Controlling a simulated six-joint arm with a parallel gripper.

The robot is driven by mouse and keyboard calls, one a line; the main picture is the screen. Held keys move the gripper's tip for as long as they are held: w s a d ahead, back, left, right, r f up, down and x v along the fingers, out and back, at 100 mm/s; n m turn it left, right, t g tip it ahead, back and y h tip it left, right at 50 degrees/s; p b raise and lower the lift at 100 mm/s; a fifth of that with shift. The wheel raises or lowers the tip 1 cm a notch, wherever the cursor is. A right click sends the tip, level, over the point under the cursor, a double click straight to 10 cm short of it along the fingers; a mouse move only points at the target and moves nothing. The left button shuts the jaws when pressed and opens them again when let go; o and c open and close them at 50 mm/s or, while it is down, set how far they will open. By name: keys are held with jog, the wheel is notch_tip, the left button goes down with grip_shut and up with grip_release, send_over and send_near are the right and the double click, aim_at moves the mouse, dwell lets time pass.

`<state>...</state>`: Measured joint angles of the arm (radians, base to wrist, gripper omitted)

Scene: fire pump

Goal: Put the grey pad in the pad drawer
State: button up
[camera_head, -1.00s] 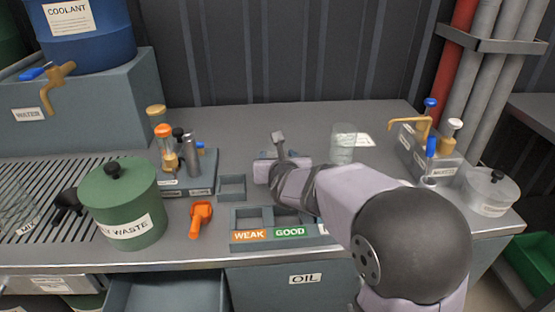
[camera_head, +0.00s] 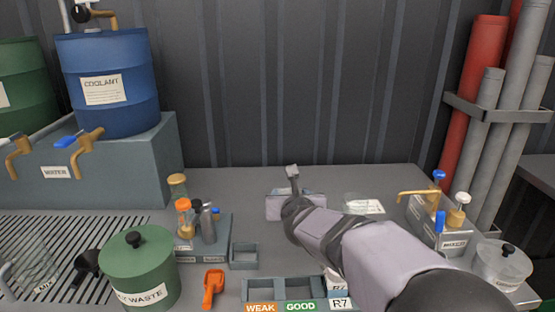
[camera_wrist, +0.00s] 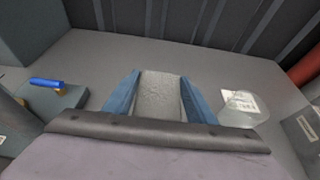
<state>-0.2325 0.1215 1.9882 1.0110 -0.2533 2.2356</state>
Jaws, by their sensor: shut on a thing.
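My gripper (camera_wrist: 160,97) is shut on the grey pad (camera_wrist: 159,90), which sits between its two blue fingers in the wrist view. In the head view the grey pad (camera_head: 292,172) shows as a small grey block just beyond the wrist, above the back part of the bench. No drawer labelled for pads can be made out; the bench front is mostly below the head view.
A tray labelled WEAK and GOOD (camera_head: 281,308) lies at the bench front, beside an orange tool (camera_head: 213,287). A green waste pot (camera_head: 138,270) and a bottle rack (camera_head: 186,256) stand left.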

notch_tip(320, 180, up, 17)
jog(key=p, duration=1.6)
jog(key=shift+p, duration=0.4)
notch_tip(320, 180, down, 18)
jog(key=b, duration=2)
jog(key=shift+w+d+r, duration=0.1)
jog(key=shift+r, duration=0.15)
jog(key=shift+r+p, duration=0.25)
jog(key=shift+p, duration=0.1)
jog(key=shift+f+b, duration=3.75)
jog(key=shift+f, duration=1.3)
jog(key=shift+f, duration=0.1)
